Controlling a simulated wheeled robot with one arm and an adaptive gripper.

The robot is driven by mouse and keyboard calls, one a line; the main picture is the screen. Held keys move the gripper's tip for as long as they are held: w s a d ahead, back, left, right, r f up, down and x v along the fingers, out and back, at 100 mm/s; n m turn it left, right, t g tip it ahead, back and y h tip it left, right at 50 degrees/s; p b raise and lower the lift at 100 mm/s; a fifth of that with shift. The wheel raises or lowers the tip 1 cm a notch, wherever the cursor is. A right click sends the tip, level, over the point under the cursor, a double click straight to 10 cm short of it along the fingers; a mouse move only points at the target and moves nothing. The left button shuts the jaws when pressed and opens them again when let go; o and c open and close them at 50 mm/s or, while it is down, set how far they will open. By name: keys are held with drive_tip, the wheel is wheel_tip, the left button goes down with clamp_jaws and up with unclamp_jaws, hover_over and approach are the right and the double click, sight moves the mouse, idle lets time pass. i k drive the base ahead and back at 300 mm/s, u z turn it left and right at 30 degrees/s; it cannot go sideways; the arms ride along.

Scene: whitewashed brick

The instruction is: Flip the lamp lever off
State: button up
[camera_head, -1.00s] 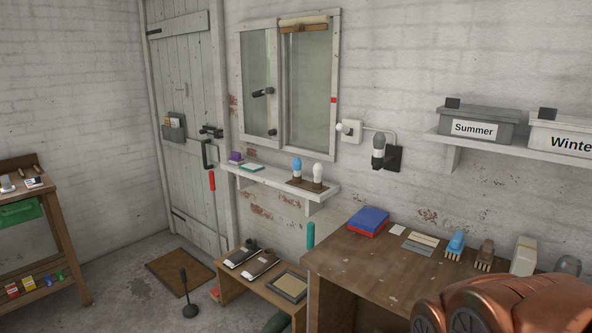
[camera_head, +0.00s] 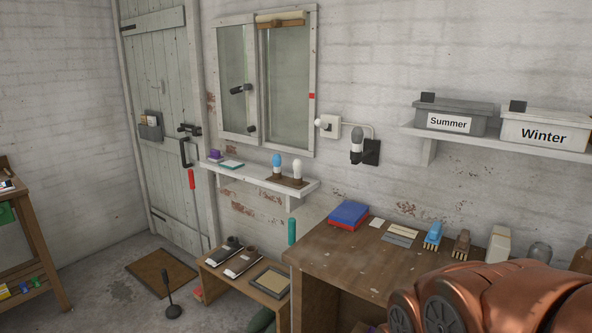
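The lamp switch is a pale box (camera_head: 330,126) on the brick wall right of the window. Its lever (camera_head: 319,123) has a white rounded knob that sticks out to the left. A conduit runs from the box to the wall lamp (camera_head: 357,146), which has a pale bulb in a dark holder on a black plate. I cannot tell from the bulb whether it is lit. My copper-coloured arm (camera_head: 490,295) fills the lower right corner, in front of the workbench. My gripper is not in view.
The wooden workbench (camera_head: 335,248) stands below the lamp, with a blue and red box (camera_head: 348,215) and brushes on it. A small shelf (camera_head: 230,178) holds bulbs under the window. Storage boxes marked Summer (camera_head: 450,119) and Winter (camera_head: 543,131) sit on the upper right shelf.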

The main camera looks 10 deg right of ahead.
sight(319, 123)
drive_tip(key=z, duration=0.2)
drive_tip(key=i, duration=0.65)
drive_tip(key=u, duration=0.5)
drive_tip(key=i, duration=0.85)
drive_tip(key=u, duration=0.65)
